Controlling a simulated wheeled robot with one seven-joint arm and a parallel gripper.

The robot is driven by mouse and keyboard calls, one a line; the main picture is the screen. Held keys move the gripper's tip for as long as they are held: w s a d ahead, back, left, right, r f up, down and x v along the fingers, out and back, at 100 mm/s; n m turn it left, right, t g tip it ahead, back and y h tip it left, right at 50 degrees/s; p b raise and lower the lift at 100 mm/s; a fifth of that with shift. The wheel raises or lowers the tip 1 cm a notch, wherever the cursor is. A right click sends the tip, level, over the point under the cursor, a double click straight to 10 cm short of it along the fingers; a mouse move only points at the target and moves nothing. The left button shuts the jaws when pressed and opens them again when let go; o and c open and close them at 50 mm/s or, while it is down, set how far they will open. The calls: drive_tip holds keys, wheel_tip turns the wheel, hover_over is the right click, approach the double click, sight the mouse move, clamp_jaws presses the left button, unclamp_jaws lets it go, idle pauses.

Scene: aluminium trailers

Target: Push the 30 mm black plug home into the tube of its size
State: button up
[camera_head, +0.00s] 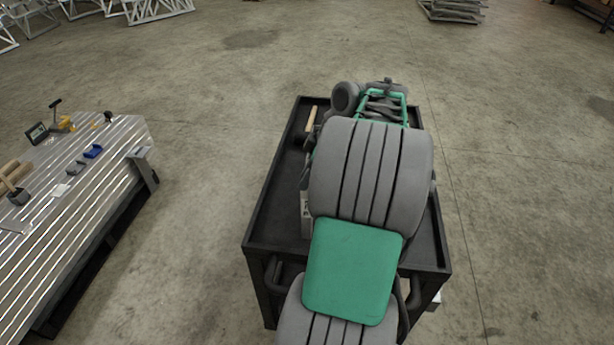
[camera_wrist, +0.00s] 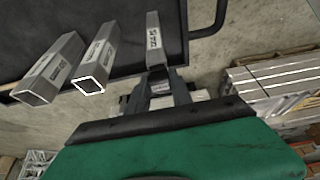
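In the wrist view three square aluminium tubes lie on the black cart top: a left tube (camera_wrist: 50,70), a middle tube (camera_wrist: 98,58) with its open end facing me, and a right tube (camera_wrist: 153,42). My gripper (camera_wrist: 157,78) is right at the near end of the right tube, in line with it. A small dark piece shows between the fingertips and that tube end. I cannot tell whether it is the black plug or the fingertips themselves, nor whether anything sits in the tube. In the head view my arm hides the gripper.
The black cart (camera_head: 270,215) stands under my arm, with a wooden-handled tool (camera_head: 311,118) at its far left and a pale tube (camera_head: 306,212) beside my arm. A ribbed metal table (camera_head: 100,165) with small tools stands at left. Open concrete floor lies between them.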

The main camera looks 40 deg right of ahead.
drive_tip(key=o, duration=0.5)
drive_tip(key=shift+s+a+f, duration=0.2)
drive_tip(key=shift+f, duration=0.4)
drive_tip(key=v, duration=0.3)
drive_tip(key=p+v, duration=0.1)
drive_tip(key=v, duration=0.4)
drive_tip(key=shift+w+d+r, duration=0.15)
drive_tip(key=shift+w+r, duration=0.1)
drive_tip(key=shift+r, duration=0.25)
drive_tip(key=w+a+m+h, duration=0.1)
drive_tip(key=w+a+m, duration=0.35)
drive_tip(key=a, duration=1.25)
drive_tip(key=s+a+f+m, duration=0.1)
drive_tip(key=s+a, duration=0.1)
drive_tip(key=a, duration=0.2)
drive_tip(key=s+a+f+m+h, duration=0.1)
drive_tip(key=s+a, duration=0.1)
drive_tip(key=a, duration=0.2)
drive_tip(key=s+a+f+m, duration=0.1)
drive_tip(key=s+a, duration=0.1)
drive_tip(key=a, duration=0.2)
drive_tip(key=shift+s+a+f+t+h, duration=0.1)
drive_tip(key=shift+s+a+t+h, duration=0.1)
drive_tip(key=shift+t+h, duration=0.15)
